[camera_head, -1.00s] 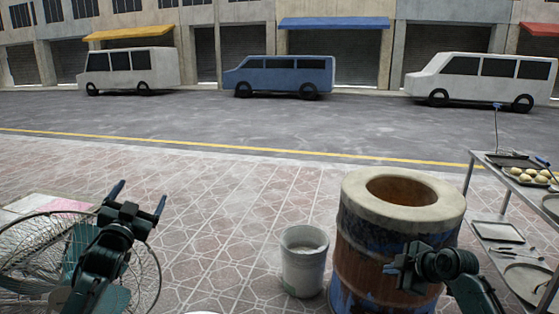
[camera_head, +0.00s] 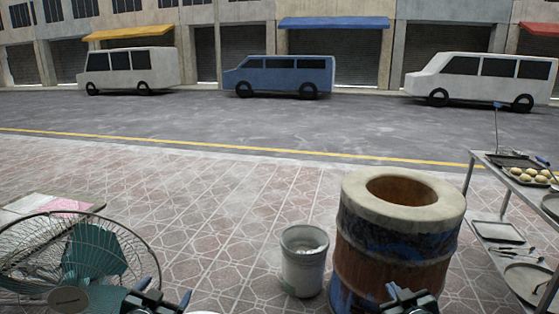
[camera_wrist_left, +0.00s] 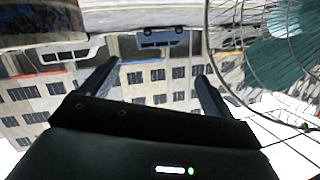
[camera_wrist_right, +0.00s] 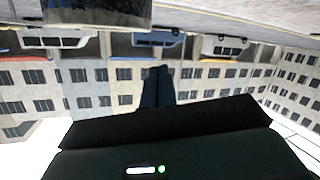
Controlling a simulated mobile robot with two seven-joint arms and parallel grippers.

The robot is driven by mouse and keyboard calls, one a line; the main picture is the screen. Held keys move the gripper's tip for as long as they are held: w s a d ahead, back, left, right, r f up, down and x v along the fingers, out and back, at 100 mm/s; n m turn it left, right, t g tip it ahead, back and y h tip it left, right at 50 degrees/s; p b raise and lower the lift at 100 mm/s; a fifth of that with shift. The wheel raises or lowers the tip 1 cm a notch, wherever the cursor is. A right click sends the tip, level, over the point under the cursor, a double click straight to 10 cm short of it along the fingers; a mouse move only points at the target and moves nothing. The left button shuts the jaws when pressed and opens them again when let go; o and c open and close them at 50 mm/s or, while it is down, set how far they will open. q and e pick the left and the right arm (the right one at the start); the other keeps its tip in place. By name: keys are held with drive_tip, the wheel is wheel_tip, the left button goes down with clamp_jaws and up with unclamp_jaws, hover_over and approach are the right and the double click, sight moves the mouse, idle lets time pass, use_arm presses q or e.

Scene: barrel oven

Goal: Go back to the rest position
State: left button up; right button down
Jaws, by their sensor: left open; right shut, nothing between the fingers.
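My left gripper (camera_head: 169,293) is low at the bottom edge of the head view, just right of the wire-caged fan (camera_head: 122,234). Its two fingers stand apart with nothing between them, as the left wrist view shows (camera_wrist_left: 157,75). My right gripper (camera_head: 400,290) is low at the bottom edge of the head view, in front of the barrel oven (camera_head: 400,252). Its fingers are together and empty in the right wrist view (camera_wrist_right: 157,72). Most of both arms is out of the head view.
A grey bucket (camera_head: 303,275) stands between the grippers, left of the oven. A metal rack (camera_head: 470,175) with trays and pale dough balls (camera_head: 528,174) stands at the right. Open paving (camera_head: 230,200) lies ahead, with parked vans beyond.

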use_arm(q)
drive_tip(key=s+d+f+g+h, duration=0.1)
drive_tip(key=s+d+f, duration=0.3)
drive_tip(key=s, duration=0.5)
drive_tip(key=s+d+f+g+h, duration=0.1)
drive_tip(key=s+d+f+g, duration=0.1)
drive_tip(key=s, duration=0.8)
drive_tip(key=s+d+f+g+h, duration=0.1)
drive_tip(key=s+d+f, duration=0.4)
drive_tip(key=s, duration=0.5)
drive_tip(key=shift+s+d+f+n, duration=0.25)
drive_tip(key=shift+d+f+n, duration=0.15)
drive_tip(key=shift+d, duration=0.65)
use_arm(e)
drive_tip(key=s+a+f+g+y, duration=0.1)
drive_tip(key=s+a+f, duration=0.3)
drive_tip(key=s, duration=0.5)
drive_tip(key=s+a+f+g+y, duration=0.1)
drive_tip(key=s+a+f+g, duration=0.1)
drive_tip(key=s, duration=0.8)
drive_tip(key=s+a+f+g+y, duration=0.1)
drive_tip(key=s+a+f, duration=0.4)
drive_tip(key=s, duration=0.5)
drive_tip(key=shift+s+a+f+m, duration=0.25)
drive_tip(key=shift+a+f+m, duration=0.15)
drive_tip(key=shift+a, duration=0.65)
